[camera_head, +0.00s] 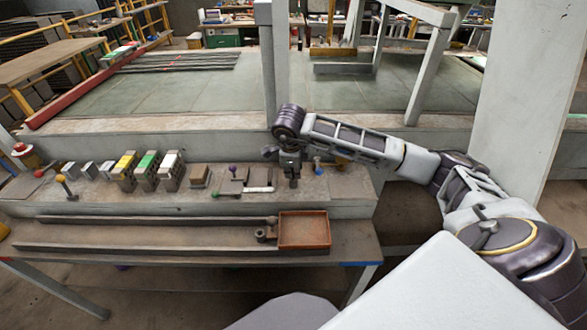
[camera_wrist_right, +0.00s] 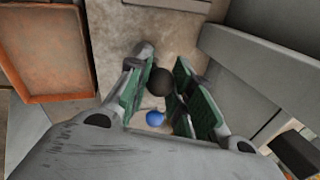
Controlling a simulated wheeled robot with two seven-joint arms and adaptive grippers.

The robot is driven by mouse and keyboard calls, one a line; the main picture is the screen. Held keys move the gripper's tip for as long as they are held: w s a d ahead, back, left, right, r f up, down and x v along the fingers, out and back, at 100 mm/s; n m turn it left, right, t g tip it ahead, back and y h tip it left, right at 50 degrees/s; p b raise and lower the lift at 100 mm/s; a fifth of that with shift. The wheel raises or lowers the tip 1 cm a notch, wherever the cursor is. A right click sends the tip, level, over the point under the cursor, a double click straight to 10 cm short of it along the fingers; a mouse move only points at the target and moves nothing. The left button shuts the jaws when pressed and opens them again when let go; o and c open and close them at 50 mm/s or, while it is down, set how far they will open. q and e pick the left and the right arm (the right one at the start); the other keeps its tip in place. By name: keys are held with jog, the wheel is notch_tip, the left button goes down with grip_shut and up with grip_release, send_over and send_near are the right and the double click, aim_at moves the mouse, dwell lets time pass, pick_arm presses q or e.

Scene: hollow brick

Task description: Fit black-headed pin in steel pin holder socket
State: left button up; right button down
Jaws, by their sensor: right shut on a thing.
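My right gripper (camera_head: 291,180) is low over the right part of the workbench ledge. In the right wrist view its green-padded fingers (camera_wrist_right: 161,92) are closed around a pin with a round black head (camera_wrist_right: 159,80). The pin's shank is hidden below its head, and the pin cannot be made out in the head view. I cannot single out the steel pin holder socket for certain in either view. My left gripper is not in view.
A blue-headed pin (camera_head: 318,161) stands just right of the gripper; its blue head (camera_wrist_right: 154,118) also shows in the wrist view. Several coloured blocks (camera_head: 146,168) line the ledge to the left. An orange tray (camera_head: 304,231) sits in front, beside long rails (camera_head: 150,219).

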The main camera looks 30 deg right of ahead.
jog(key=shift+f, duration=0.2)
jog(key=c, duration=1.2)
grip_release()
jog(key=shift+r, duration=0.15)
jog(key=shift+v, duration=5.9)
